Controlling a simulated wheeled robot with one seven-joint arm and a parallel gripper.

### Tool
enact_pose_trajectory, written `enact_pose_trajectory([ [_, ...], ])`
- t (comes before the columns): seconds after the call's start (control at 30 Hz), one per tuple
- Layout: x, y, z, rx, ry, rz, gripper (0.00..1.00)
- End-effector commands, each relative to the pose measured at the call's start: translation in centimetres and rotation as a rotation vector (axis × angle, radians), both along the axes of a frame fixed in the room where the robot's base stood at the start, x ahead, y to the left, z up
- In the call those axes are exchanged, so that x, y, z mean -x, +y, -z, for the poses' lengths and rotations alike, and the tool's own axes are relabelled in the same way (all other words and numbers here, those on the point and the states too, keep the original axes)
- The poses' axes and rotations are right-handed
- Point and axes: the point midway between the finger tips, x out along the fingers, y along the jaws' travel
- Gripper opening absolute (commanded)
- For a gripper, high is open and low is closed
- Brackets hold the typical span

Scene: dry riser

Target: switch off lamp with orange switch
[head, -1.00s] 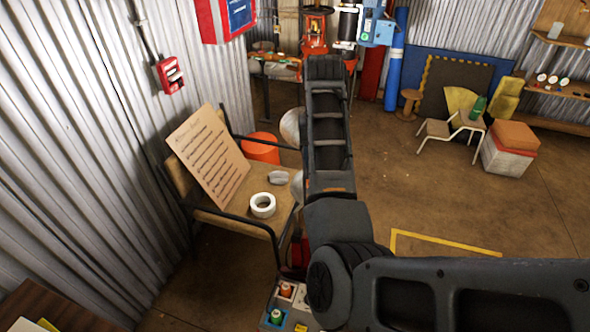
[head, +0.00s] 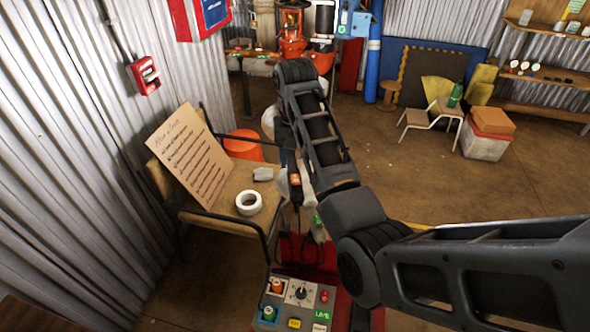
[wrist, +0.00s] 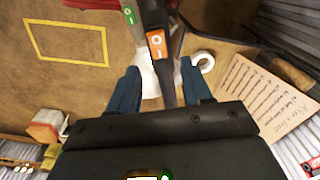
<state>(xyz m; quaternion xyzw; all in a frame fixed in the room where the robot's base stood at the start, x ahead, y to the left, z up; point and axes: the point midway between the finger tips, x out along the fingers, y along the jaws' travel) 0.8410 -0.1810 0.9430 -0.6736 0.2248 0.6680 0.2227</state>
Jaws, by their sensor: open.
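The orange switch (wrist: 156,42) is a small orange rocker with a light O mark, set in a dark upright strip. It also shows in the head view (head: 296,179), left of my arm. A green switch (wrist: 129,14) sits beside it in the wrist view. My gripper (wrist: 158,68) is open, its two blue-grey fingers apart, with the dark strip and a white shape between them. The orange switch lies just beyond the fingertips in the picture; I see no touch. The lamp itself cannot be clearly made out. My arm hides part of this area in the head view.
A bench (head: 225,222) holds a written board (head: 188,155) and a roll of white tape (head: 248,203). A panel of knobs and buttons (head: 292,300) stands in front. Corrugated wall closes the left side. Open floor (head: 420,180) lies to the right.

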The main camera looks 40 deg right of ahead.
Motion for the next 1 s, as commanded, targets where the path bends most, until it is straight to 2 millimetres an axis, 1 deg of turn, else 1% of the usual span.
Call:
enact_pose_trajectory([
  [0.27,0.4,0.1,1.7,-0.006,0.008,0.003,0.49],
  [0.4,0.3,0.2,3.3,-0.007,0.01,0.002,0.49],
  [0.5,0.3,0.2,3.9,-0.006,0.008,0.001,0.49],
  [0.8,0.3,0.2,4.2,-0.005,0.007,0.001,0.49],
  [0.83,0.3,0.2,4.2,-0.005,0.007,0.001,0.48],
  [1.0,0.3,0.2,4.2,-0.005,0.007,0.001,0.32],
])
